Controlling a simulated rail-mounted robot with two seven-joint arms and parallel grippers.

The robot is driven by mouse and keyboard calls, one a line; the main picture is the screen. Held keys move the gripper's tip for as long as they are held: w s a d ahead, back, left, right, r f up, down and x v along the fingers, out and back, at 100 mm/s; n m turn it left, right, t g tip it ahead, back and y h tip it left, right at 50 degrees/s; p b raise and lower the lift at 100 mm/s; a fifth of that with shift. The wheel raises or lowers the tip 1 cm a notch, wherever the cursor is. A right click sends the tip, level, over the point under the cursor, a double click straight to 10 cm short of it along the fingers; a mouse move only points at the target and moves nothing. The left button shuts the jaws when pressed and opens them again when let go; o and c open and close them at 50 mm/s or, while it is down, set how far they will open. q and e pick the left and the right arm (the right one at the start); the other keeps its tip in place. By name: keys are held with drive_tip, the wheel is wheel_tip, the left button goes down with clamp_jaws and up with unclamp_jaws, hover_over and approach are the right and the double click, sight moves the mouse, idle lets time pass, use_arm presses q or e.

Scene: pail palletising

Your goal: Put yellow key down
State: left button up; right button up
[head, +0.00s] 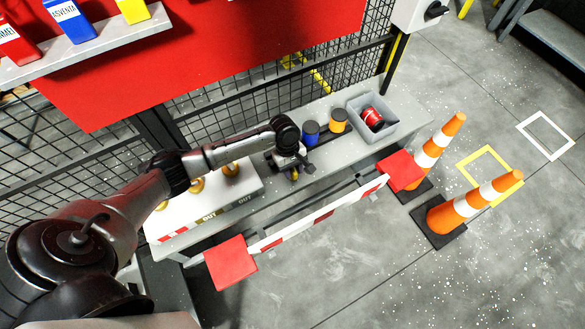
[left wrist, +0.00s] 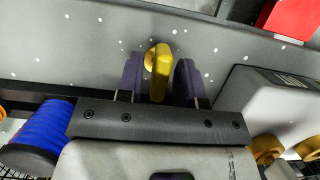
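The yellow key (left wrist: 160,68) stands between the two fingers of my left gripper (left wrist: 158,78) in the left wrist view. Narrow gaps show on both sides of it, so the fingers look open around it. Its far end is close to the speckled grey bench top, but I cannot tell whether it touches. In the head view my left gripper (head: 291,166) is low over the grey bench (head: 288,192), right of the white box (head: 228,196). Only a small yellow bit of the key (head: 294,175) shows there. My right gripper is not in view.
Blue (head: 311,130) and orange (head: 338,121) cylinders stand right of the gripper, then a grey bin (head: 391,130) with a red item (head: 373,117). Yellow knobs (head: 231,169) top the white box. A red-and-white barrier (head: 320,217) runs along the front; cones (head: 470,208) stand right.

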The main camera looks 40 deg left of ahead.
use_arm(q)
drive_tip(key=shift+o, duration=0.4)
drive_tip(key=shift+r, duration=0.1)
drive_tip(key=shift+r, duration=0.4)
drive_tip(key=p+v, duration=0.2)
drive_tip(key=v, duration=0.9)
drive_tip(key=s+d+f+m+t, duration=0.1)
drive_tip(key=s+d+f+m, duration=0.35)
drive_tip(key=s+d, duration=0.2)
drive_tip(key=s+d+f+m+t, duration=0.1)
drive_tip(key=s+d+f+m, duration=0.2)
drive_tip(key=s+d+m, duration=0.3)
drive_tip(key=s+r+m+t+y, duration=0.1)
drive_tip(key=s+r+m, duration=0.1)
drive_tip(key=s, duration=0.5)
drive_tip(key=s+a+r+m+t+y, duration=0.1)
drive_tip(key=s+m+y, duration=0.1)
drive_tip(key=s, duration=0.5)
drive_tip(key=shift+s+a+r+m+t, duration=0.2)
drive_tip(key=shift+r+m+t, duration=0.2)
drive_tip(key=shift+m, duration=0.45)
